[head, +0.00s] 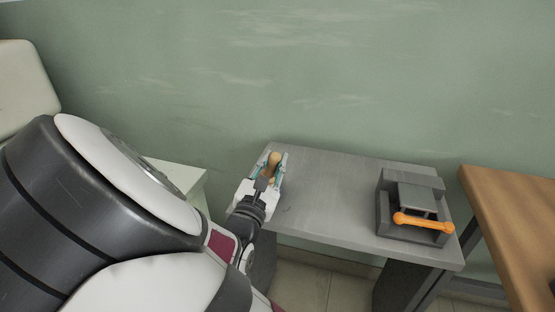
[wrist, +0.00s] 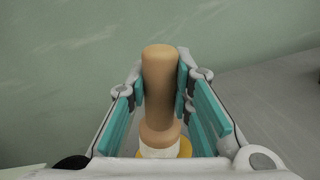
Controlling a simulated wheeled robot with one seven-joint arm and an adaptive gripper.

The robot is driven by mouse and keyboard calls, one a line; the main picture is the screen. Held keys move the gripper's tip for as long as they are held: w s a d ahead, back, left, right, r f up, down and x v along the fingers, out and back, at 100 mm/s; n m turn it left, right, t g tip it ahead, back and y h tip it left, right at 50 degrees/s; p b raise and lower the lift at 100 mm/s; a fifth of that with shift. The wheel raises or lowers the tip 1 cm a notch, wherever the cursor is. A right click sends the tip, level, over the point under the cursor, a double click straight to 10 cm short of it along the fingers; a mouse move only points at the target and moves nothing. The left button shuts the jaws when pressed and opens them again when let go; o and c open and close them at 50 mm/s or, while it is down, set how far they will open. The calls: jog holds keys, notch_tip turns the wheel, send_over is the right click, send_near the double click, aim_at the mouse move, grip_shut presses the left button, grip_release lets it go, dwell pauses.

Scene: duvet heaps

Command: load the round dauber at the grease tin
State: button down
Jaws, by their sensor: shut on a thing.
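My gripper (head: 270,172) is shut on a tan wooden handle, which I take to be the round dauber (head: 275,159), above the left end of the grey table. In the wrist view the dauber (wrist: 160,88) stands upright between the teal finger pads of my gripper (wrist: 162,82). Its rounded handle end points up and away. A pale collar and a yellow part show at its lower end, partly hidden by the gripper body. I cannot make out a grease tin in either view.
The grey table (head: 330,190) is bare in the middle. A dark grey block-like device (head: 407,193) with an orange bar handle (head: 424,223) stands at its right end. A wooden table (head: 510,215) is at the right. A green wall (head: 300,80) rises behind.

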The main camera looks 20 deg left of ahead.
jog(key=shift+r+p, duration=2.9)
jog(key=shift+r, duration=0.6)
